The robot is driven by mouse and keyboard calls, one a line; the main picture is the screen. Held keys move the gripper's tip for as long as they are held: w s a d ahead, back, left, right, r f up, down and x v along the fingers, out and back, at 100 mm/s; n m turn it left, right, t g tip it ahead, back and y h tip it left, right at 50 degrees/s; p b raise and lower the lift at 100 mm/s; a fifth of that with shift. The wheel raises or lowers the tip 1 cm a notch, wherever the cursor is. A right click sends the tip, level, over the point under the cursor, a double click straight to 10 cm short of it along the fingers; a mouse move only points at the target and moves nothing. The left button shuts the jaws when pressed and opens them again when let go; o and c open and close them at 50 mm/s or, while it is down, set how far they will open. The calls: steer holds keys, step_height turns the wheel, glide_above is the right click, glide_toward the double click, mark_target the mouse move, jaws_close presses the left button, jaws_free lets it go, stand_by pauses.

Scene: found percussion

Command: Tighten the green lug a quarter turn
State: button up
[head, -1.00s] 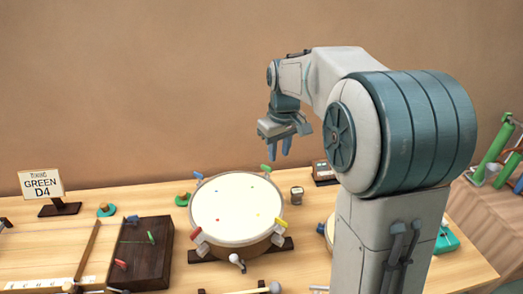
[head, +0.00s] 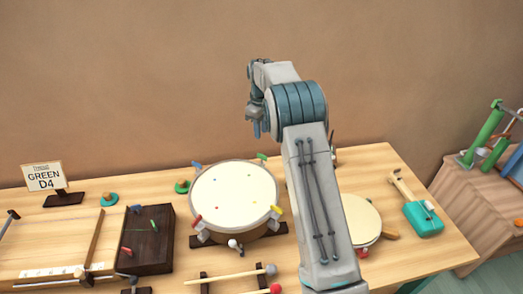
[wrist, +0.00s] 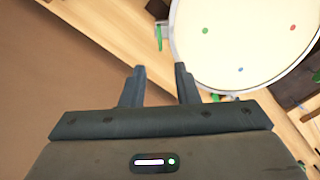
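The drum (head: 232,196) stands on the table with coloured lugs around its rim. The green lug (head: 262,157) is at its back right; blue is back left, red front left, yellow front right. My gripper (head: 258,131) hangs just above and behind the green lug in the head view, apart from it. In the wrist view my gripper (wrist: 160,73) is open and empty, with a clear gap between the fingers. A thin green piece beside the drum rim, likely the green lug (wrist: 159,38), is ahead of the fingertips. The blue lug is not clear in that view.
A sign (head: 44,177) reads GREEN D4. A dark block (head: 146,240) with coloured pegs is left of the drum. A mallet (head: 235,275) lies in front. The wall is close behind.

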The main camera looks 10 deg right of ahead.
mark_target(262, 157)
step_height(262, 157, down, 10)
steer(key=shift+f+p, duration=0.25)
steer(key=shift+p, duration=0.85)
jaws_close()
